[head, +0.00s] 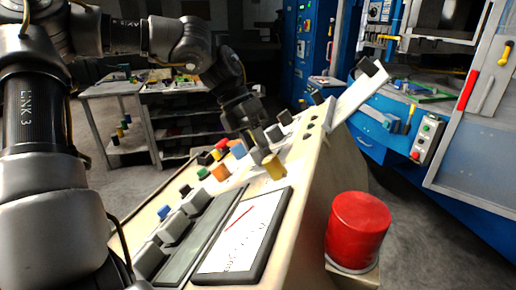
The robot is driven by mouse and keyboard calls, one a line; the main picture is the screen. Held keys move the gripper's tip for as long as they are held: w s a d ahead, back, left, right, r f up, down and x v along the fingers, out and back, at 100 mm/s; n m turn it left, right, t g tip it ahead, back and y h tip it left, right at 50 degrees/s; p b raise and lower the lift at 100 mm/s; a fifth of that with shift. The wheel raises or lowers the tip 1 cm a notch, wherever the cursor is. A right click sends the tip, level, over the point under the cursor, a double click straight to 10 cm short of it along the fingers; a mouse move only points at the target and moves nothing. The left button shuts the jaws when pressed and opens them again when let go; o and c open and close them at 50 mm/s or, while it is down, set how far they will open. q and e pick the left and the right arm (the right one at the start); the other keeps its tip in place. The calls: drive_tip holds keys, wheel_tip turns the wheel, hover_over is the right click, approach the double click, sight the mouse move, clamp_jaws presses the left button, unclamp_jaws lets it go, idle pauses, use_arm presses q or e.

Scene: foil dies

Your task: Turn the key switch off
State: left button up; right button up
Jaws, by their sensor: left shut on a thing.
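The sloped beige control console (310,190) fills the middle of the head view. My left gripper (264,158) reaches down to its upper face from the left. It is shut on a small yellow piece, which seems to be the key switch (274,167), at the console's right side above the meter. The fingers partly hide how they meet it, and I cannot make out the key's angle. My right gripper is not in view.
A large red button (357,226) stands on the console's right side. A framed meter (240,238) and grey rocker switches (172,228) are nearer. Coloured knobs, including an orange one (221,172), lie left of the gripper. Blue cabinets (305,50) stand behind.

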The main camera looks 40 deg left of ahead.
use_arm(q)
drive_tip(key=o, duration=1)
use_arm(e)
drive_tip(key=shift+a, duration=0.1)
use_arm(q)
drive_tip(key=shift+a+r, duration=0.2)
drive_tip(key=shift+r, duration=0.05)
drive_tip(key=v, duration=1)
drive_tip(key=shift+b, duration=0.3)
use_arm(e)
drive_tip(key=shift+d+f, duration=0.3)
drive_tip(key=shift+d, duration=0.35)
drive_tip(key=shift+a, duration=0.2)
